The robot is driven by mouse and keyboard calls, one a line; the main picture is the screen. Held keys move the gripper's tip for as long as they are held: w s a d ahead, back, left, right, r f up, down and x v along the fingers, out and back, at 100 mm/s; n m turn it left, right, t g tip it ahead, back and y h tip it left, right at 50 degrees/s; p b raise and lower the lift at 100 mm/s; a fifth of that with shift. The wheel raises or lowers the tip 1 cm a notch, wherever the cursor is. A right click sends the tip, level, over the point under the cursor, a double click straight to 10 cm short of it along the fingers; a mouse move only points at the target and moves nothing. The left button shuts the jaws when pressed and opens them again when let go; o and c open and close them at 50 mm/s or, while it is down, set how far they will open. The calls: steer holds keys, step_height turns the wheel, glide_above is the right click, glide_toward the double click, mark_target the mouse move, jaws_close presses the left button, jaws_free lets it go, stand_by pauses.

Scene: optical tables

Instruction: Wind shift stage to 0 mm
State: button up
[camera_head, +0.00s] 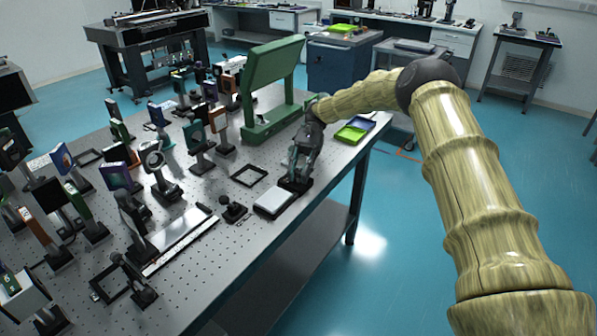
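My gripper (300,172) points down at the right edge of the optical table (222,262). Its fingers are over a small black block (294,187) on the table top. I cannot tell whether the fingers touch this block or how far apart they are. The block may be the shift stage, but its knob and scale are too small or hidden to read. A long pale rail (182,247) with scale-like marks lies further left, with a dark upright mount at its near end.
A white-topped box (274,202) sits just left of the black block. A black square frame (249,175), a small black knob-like piece (234,211) and a green stand (270,90) are nearby. A yellow-green tray (354,130) lies near the far right corner. Many optic mounts crowd the left.

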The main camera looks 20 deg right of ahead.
mark_target(300, 170)
steer(key=o, duration=0.5)
steer(key=shift+s+f, duration=0.15)
step_height(300, 170, up, 10)
steer(key=shift+r, duration=0.1)
stand_by(0.4)
